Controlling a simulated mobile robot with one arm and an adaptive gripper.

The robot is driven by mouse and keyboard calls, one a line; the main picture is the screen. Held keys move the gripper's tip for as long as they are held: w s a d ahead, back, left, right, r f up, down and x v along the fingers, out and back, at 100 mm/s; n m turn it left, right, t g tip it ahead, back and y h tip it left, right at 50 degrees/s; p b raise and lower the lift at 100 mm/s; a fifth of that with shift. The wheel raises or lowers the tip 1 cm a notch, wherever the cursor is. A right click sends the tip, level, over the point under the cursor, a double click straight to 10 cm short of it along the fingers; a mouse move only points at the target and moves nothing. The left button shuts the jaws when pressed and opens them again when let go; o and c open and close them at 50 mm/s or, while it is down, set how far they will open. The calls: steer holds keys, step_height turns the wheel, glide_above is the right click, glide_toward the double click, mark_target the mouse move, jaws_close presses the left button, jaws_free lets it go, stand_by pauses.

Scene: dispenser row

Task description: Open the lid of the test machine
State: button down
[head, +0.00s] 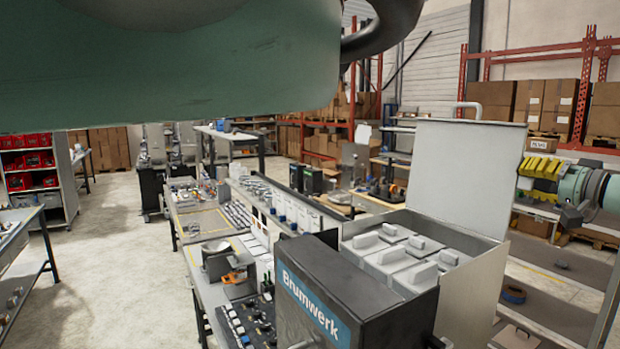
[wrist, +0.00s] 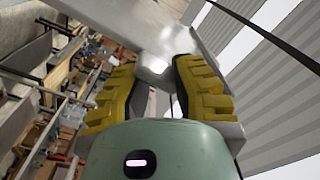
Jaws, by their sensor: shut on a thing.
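The test machine (head: 468,285) is a grey box at the lower right of the head view, behind a dark housing (head: 355,300) marked "Brumwerk". Several white blocks with raised grips show inside the box. My gripper (head: 522,172) has yellow fingers at the lid's right edge. In the wrist view my gripper (wrist: 152,85) is shut on a pale part of the lid (wrist: 153,66), between the fingers. The exact contact is partly hidden.
A bench (head: 205,285) with trays and small devices runs away to the left of the machine. A shelf with red bins (head: 28,165) and racks with cardboard boxes (head: 545,105) stand farther back. Open floor (head: 110,255) lies at left. My arm covers the upper left.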

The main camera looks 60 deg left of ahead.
steer(key=shift+f, duration=0.5)
steer(key=c, duration=1.1)
jaws_free()
steer(key=shift+s+f, duration=0.1)
steer(key=shift+c, duration=0.2)
steer(key=o, duration=0.7)
steer(key=shift+r, duration=0.2)
steer(key=d, duration=0.8)
steer(key=s+d, duration=0.1)
steer(key=d, duration=0.3)
